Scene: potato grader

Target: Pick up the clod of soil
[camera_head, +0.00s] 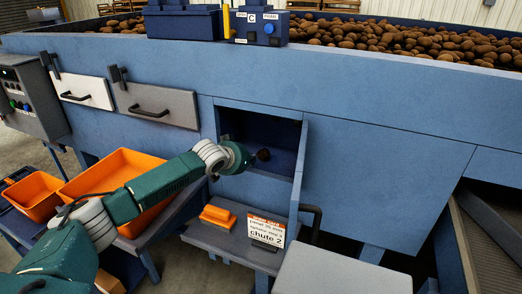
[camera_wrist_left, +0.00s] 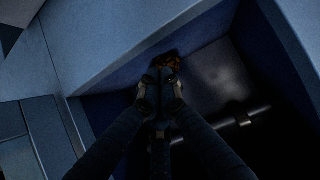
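The clod of soil (camera_head: 263,154) shows in the head view as a small dark brown lump in the chute opening, at the tip of my left gripper (camera_head: 253,156). In the left wrist view the clod (camera_wrist_left: 167,62) is a rough orange-brown lump, partly hidden by the fingertips. My left gripper (camera_wrist_left: 160,88) has its fingers drawn close together there and appears shut on the clod. The chute opening (camera_head: 258,117) is a dark blue recess in the blue machine. My right gripper is not in view.
The opening's side walls stand close around the gripper. Below are a shelf with an orange block (camera_head: 216,214) and a "chute 2" sign (camera_head: 266,231). An orange tray (camera_head: 120,165) and a smaller orange bin (camera_head: 36,194) are at left. Potatoes (camera_head: 380,38) fill the top.

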